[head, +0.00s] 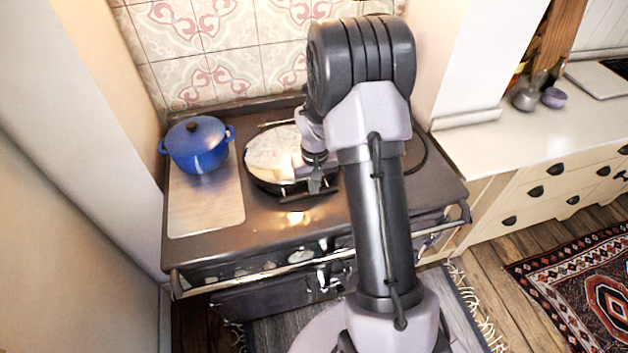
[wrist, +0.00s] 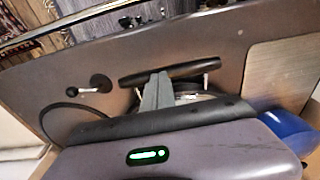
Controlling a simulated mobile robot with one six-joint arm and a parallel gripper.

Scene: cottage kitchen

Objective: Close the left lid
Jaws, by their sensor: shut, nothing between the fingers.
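The left lid (head: 268,151) is a round, pale metal disc with a dark rim on the range top. It lies flat or nearly flat over its hob; I cannot tell if it is flush. Its dark bar handle (wrist: 190,70) on two metal posts is at its front edge. My gripper (head: 318,187) is over the lid's front right, by the handle. In the wrist view my gripper (wrist: 157,88) is shut and empty, its tips against or just beside the handle bar. My arm hides the right part of the lid and most of the right hob.
A small lever knob (wrist: 98,83) shows in the wrist view. A tiled wall is behind; a counter (head: 520,140) is to the right.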

